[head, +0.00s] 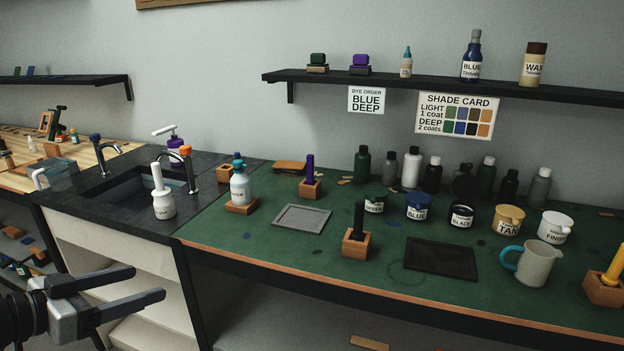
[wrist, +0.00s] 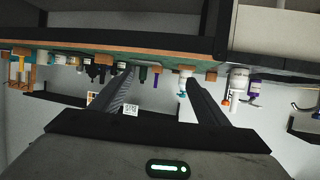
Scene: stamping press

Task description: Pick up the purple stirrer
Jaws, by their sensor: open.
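The purple stirrer (head: 310,168) stands upright in a small wooden block (head: 311,189) at the back of the green bench top, behind a grey tray. In the wrist view, which is upside down, a thin purple stick (wrist: 155,81) that looks like the stirrer shows between my fingers, well beyond them. My gripper (head: 150,282) is open and empty at the lower left of the head view, in front of the bench and left of it, far from the stirrer. It also shows in the wrist view (wrist: 160,79).
The grey tray (head: 302,229) and a black stirrer (head: 358,217) in a block stand nearer the front edge. A white pump bottle (head: 240,187) stands left of the purple stirrer, dye jars (head: 419,209) to its right. The sink (head: 135,187) is further left.

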